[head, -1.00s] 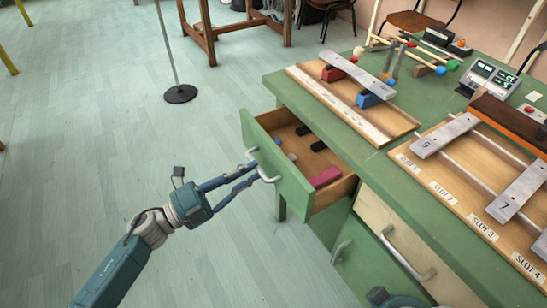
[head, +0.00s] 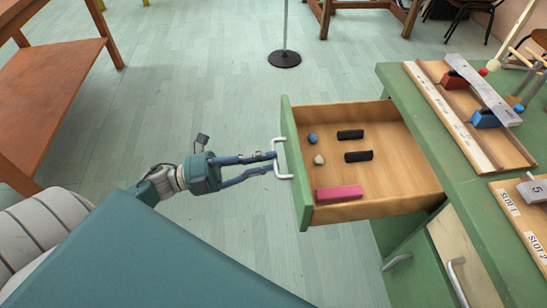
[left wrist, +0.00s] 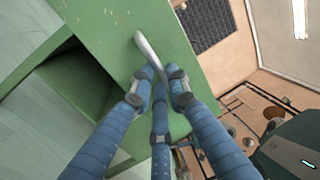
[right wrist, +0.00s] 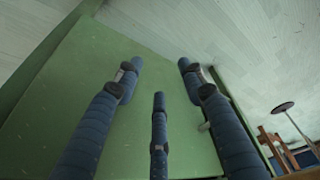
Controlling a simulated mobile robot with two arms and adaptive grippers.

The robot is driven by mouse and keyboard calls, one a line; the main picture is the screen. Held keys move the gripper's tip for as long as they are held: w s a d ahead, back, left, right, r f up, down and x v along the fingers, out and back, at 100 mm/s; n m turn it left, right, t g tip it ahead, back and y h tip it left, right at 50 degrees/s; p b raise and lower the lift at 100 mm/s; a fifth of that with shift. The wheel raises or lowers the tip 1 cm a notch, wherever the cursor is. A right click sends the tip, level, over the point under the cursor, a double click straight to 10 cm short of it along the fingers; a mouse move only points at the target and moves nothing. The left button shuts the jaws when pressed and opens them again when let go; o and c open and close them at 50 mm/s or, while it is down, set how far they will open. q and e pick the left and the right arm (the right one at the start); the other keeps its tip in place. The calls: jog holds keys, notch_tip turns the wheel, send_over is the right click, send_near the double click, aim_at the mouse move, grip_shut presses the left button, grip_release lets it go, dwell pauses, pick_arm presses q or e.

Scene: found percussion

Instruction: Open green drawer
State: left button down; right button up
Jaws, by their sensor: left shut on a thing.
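The green drawer (head: 370,208) stands far out of the green desk, its wooden inside visible in the head view. My left gripper (head: 273,162) is shut on the metal handle (head: 277,145) at the drawer's front. In the left wrist view, the handle (left wrist: 148,50) runs between the fingers of this gripper (left wrist: 160,80), against a green panel. My right gripper (right wrist: 160,75) shows only in the right wrist view. Its fingers are spread and empty, facing a plain green surface.
The drawer holds a pink block (head: 339,193), two black pieces (head: 350,134) and small stones (head: 319,160). Xylophone-like trays (head: 470,115) lie on the desk (head: 400,85). A brown table (head: 60,75) stands at left; a stand base (head: 284,59) is behind. Floor left of the drawer is clear.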

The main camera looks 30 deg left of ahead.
pick_arm(q)
jog(key=c, duration=1.7)
grip_release()
jog(key=shift+o, duration=0.2)
jog(key=v, duration=1.2)
